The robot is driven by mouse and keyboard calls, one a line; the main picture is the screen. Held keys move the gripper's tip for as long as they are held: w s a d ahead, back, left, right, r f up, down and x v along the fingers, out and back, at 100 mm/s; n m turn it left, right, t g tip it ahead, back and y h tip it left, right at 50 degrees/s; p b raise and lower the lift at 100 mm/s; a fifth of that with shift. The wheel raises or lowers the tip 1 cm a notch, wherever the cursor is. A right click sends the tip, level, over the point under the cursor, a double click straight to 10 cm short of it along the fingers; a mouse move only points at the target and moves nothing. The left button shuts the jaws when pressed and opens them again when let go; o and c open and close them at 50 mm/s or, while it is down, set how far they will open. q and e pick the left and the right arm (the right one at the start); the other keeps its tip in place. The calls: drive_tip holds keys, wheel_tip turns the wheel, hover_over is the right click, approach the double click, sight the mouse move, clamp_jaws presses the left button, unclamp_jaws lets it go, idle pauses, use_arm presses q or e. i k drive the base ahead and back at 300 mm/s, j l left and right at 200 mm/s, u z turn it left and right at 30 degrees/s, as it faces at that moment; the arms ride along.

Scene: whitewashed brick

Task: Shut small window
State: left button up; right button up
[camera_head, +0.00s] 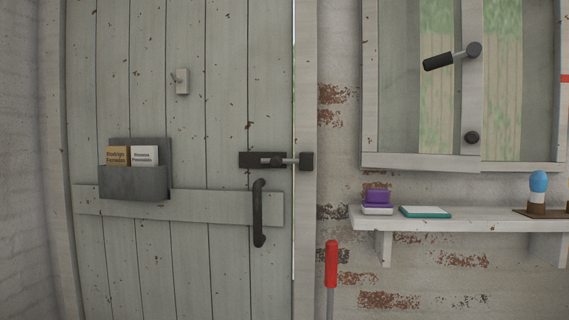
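The small window (470,110) is at the upper right, set in the whitewashed brick wall. Its wooden sash seems to stand a little out from the frame (370,100), overlapping the lower frame board; how far open it is I cannot tell. A dark handle (438,62) sits on the sash's upright bar, tilted down to the left. A round dark knob (471,137) is lower on the same bar. Green shows through the panes. Neither of my grippers is in view.
A grey-green plank door (220,120) with a bolt (285,160) and black pull handle (259,212) fills the left. A white shelf (480,222) below the window holds small items, including a blue-topped object (538,183). A red-handled tool (331,264) stands upright.

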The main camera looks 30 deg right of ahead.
sight(468, 160)
drive_tip(key=z, duration=1.55)
drive_tip(key=l+u, duration=0.1)
drive_tip(key=k+l, duration=0.05)
